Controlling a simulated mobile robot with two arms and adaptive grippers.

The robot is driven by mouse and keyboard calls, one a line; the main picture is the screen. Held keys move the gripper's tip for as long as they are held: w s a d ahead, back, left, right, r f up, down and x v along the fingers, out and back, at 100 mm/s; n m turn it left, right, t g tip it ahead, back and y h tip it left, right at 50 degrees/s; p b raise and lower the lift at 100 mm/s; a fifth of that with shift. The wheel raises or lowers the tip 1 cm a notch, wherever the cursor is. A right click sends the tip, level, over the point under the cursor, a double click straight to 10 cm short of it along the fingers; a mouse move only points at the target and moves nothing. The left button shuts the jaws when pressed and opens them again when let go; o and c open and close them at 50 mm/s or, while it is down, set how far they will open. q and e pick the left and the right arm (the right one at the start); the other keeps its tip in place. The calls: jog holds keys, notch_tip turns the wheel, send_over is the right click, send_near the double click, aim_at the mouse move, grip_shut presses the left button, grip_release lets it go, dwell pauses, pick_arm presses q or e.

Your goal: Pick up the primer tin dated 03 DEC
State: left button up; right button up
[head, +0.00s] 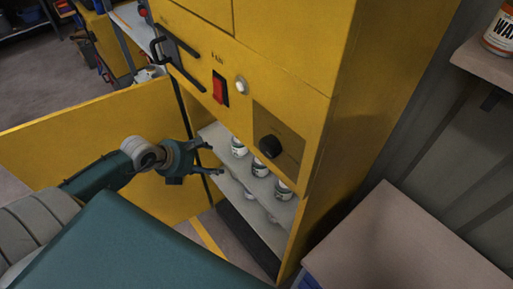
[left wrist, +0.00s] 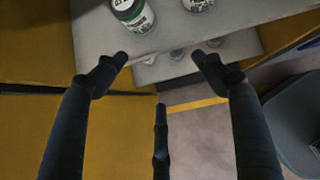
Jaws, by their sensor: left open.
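Several white tins with dark and green labels stand on the upper shelf inside the yellow cabinet (head: 345,60); in the head view they include a left tin (head: 239,149), a middle tin (head: 260,168) and a right tin (head: 283,190). Their dates are too small to read, so I cannot tell which is 03 DEC. My left gripper (head: 216,160) is open and empty at the cabinet opening, left of the tins. In the left wrist view, its fingertips (left wrist: 160,57) lie below a green-labelled tin (left wrist: 133,14) and another tin (left wrist: 198,4), both cut off by the top edge. My right gripper is out of view.
The open yellow door (head: 110,145) stands left, behind my left arm. A panel with a red switch (head: 220,88) and black knob (head: 269,146) overhangs the shelf. More tins stand on a lower shelf (left wrist: 230,50). A bench top (head: 400,250) is at the right.

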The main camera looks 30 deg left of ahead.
pick_arm(q)
jog(key=p, duration=0.3)
send_near(237, 140)
jog(key=x, duration=0.5)
jog(key=shift+s+f, duration=0.2)
jog(key=shift+s, duration=0.2)
jog(key=shift+w+d, duration=0.1)
jog(key=shift+w, duration=0.2)
jog(key=x, duration=0.4)
jog(key=shift+w+f+p, duration=0.2)
jog(key=shift+f+p, duration=0.05)
jog(key=shift+p, duration=0.1)
jog(key=shift+w+f, duration=0.2)
jog(key=shift+f, duration=0.05)
jog(key=c, duration=1.3)
jog(key=shift+r, duration=0.15)
jog(key=shift+c, duration=0.2)
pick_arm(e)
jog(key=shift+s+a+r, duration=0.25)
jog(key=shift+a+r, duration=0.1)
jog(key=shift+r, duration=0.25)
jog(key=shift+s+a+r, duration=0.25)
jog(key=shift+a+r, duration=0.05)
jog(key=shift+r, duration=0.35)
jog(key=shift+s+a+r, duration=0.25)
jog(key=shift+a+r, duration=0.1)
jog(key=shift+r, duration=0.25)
